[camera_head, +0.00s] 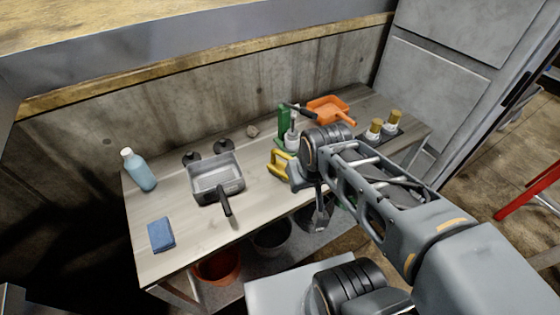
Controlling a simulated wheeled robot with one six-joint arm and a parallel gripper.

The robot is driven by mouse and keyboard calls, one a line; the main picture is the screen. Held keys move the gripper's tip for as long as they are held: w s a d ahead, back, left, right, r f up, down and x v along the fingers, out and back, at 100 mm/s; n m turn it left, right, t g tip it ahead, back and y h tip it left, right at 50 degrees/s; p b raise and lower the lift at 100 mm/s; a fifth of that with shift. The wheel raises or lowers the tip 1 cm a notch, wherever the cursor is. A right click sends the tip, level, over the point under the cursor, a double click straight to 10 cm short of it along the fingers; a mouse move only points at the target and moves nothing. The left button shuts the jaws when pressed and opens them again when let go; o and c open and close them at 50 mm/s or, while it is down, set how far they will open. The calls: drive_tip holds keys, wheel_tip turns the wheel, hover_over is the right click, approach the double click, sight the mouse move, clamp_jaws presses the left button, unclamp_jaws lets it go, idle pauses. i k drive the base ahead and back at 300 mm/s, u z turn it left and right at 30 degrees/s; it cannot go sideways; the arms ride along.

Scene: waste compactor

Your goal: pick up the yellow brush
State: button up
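A yellow object (280,164), which looks like the yellow brush, is on the wooden table right of the grey dustpan-like tray. Its right part is hidden behind my arm's wrist. My gripper (319,214) hangs below the wrist at the table's front edge, small and dark in this view. It is just right of and nearer than the yellow object. I cannot tell whether its fingers are open, or whether they touch anything.
A grey pan (213,184) with a black handle, blue cloth (161,234) and blue bottle (138,170) are left. A green item (284,122), white bottle (292,140), orange dustpan (329,110) and yellow-topped bottles (375,128) are behind or right. Buckets (217,267) sit below.

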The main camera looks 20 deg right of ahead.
sight(275, 166)
drive_tip(key=u, duration=2.25)
drive_tip(key=k, duration=0.65)
drive_tip(key=z, duration=1.45)
drive_tip(key=i, duration=0.45)
drive_tip(key=u, duration=0.1)
